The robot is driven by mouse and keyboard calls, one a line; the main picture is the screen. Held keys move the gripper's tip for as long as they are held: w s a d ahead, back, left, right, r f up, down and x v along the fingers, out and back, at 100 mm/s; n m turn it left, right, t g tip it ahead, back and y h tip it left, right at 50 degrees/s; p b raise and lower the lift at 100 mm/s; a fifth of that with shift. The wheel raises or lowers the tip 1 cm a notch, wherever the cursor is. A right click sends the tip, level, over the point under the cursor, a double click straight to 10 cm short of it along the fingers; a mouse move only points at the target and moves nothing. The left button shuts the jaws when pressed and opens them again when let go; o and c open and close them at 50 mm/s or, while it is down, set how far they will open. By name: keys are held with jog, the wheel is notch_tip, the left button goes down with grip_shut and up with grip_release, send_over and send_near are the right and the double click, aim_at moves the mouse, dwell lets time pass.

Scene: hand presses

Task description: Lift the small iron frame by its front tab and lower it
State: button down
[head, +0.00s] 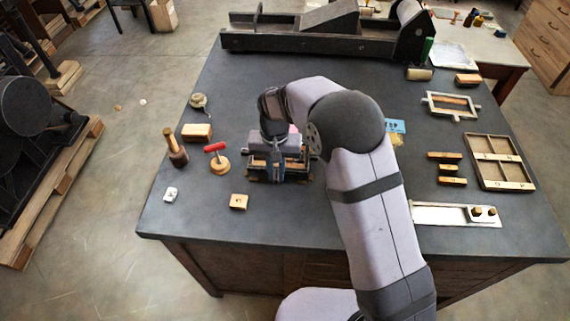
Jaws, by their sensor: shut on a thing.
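My gripper (275,172) points down at the small hand press (300,175) near the middle of the table. It is shut on the front part of the small iron frame (291,163), where the front tab is. The tab itself is hidden by the fingers. The frame is dark and sits over the press, with a brownish bed showing below it. My wrist covers its back part, so I cannot tell how far it is raised.
A large press (325,40) spans the back. A metal frame (452,106), a compartment tray (477,163) and a pale tray (440,214) lie right.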

dwell(0.3)
jog(key=shift+w+r, duration=0.15)
jog(key=shift+r, duration=0.45)
jog(key=shift+f, duration=0.55)
jog(key=shift+s+f+b, duration=0.15)
jog(key=shift+f+b, duration=0.3)
jog(key=shift+f, duration=0.25)
jog(key=shift+s+f+b, duration=0.1)
jog(key=shift+f+b, duration=0.3)
jog(key=shift+f, duration=0.3)
dwell(0.6)
jog(key=c, duration=1.7)
grip_release()
jog(key=shift+o, duration=0.2)
jog(key=shift+s, duration=0.1)
